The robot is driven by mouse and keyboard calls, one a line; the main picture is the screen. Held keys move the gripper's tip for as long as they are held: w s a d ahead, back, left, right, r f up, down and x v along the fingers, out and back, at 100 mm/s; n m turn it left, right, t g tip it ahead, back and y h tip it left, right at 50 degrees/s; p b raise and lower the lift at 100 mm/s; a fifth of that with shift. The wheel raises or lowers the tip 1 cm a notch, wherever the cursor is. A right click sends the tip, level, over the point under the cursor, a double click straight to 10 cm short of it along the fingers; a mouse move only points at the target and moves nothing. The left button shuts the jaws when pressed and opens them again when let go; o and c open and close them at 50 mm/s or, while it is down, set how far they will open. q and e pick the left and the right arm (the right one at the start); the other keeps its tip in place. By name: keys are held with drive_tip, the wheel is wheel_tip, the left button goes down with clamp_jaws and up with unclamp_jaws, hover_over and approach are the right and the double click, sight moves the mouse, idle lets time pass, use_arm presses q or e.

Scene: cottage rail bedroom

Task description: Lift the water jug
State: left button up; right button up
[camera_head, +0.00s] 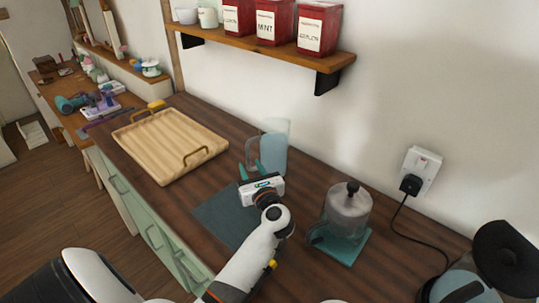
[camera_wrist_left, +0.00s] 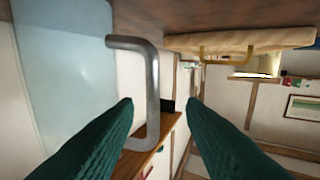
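The water jug (camera_head: 273,155) is a tall, pale blue translucent vessel standing upright on the dark wooden counter near the wall. Its handle (camera_head: 251,152) faces left. My left gripper (camera_head: 251,168) is open at the handle, with its teal fingers pointing at it. In the left wrist view the jug (camera_wrist_left: 65,75) fills the left side, and its grey handle (camera_wrist_left: 153,85) shows between the two spread fingers of the gripper (camera_wrist_left: 160,102). I cannot tell whether a finger touches the handle. My right gripper is not in view.
A wooden tray (camera_head: 160,150) with brass handles lies left of the jug. A dark mat (camera_head: 222,215) lies under my left wrist. A lidded glass container (camera_head: 347,208) stands to the right, on a teal base. A shelf (camera_head: 270,47) with red tins hangs above.

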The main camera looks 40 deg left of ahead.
sight(249, 158)
use_arm(q)
drive_tip(key=x, duration=0.5)
drive_tip(key=shift+w+r, duration=0.15)
drive_tip(key=shift+w, duration=0.3)
drive_tip(key=shift+c, duration=0.6)
clamp_jaws()
idle(0.3)
drive_tip(key=shift+r, duration=0.15)
